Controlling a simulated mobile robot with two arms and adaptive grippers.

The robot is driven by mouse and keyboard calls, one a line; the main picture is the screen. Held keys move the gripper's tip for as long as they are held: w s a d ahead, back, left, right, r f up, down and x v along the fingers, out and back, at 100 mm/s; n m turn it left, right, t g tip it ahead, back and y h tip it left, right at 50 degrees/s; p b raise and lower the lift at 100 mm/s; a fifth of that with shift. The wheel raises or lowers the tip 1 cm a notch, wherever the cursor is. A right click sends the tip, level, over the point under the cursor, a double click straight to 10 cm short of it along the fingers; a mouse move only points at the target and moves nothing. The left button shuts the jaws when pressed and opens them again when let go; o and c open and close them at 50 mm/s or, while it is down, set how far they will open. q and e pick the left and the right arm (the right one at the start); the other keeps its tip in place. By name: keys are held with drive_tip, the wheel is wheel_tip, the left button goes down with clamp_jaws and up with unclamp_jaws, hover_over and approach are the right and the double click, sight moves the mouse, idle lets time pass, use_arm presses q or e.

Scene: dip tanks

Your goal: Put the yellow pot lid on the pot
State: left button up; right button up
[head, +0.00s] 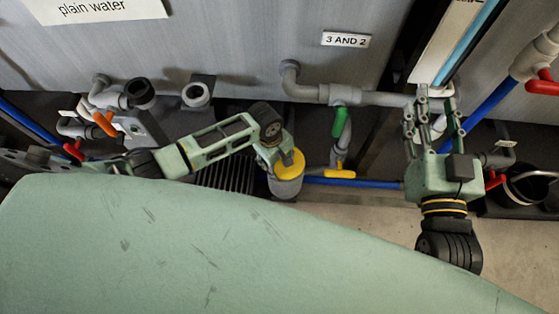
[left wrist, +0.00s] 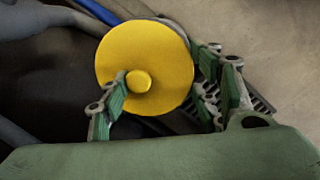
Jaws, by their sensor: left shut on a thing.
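The yellow pot lid (head: 291,165) is a round disc; in the left wrist view the lid (left wrist: 160,55) shows its round knob between my fingers. My left gripper (head: 277,153) is shut on the lid; in the left wrist view one finger of the left gripper (left wrist: 160,88) overlaps the disc by the knob and the other is at the right edge. A grey pot (head: 285,188) shows directly below the lid in the head view. Its opening is hidden, so I cannot tell whether they touch. My right gripper (head: 431,105) is open and empty, at the right.
Grey tanks with pipes stand at the back; one is labelled "3 AND 2" (head: 346,40). A yellow valve handle (head: 340,173) and a blue pipe (head: 360,183) are right of the pot. A dark ribbed grate (head: 225,174) is to its left. Red handles (head: 543,83) stick out at the far right.

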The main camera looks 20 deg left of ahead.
use_arm(q)
drive_tip(key=shift+f, duration=0.25)
drive_tip(key=shift+f, duration=0.35)
drive_tip(key=o, duration=1.1)
drive_tip(key=shift+o, duration=0.2)
drive_tip(key=shift+r, duration=0.1)
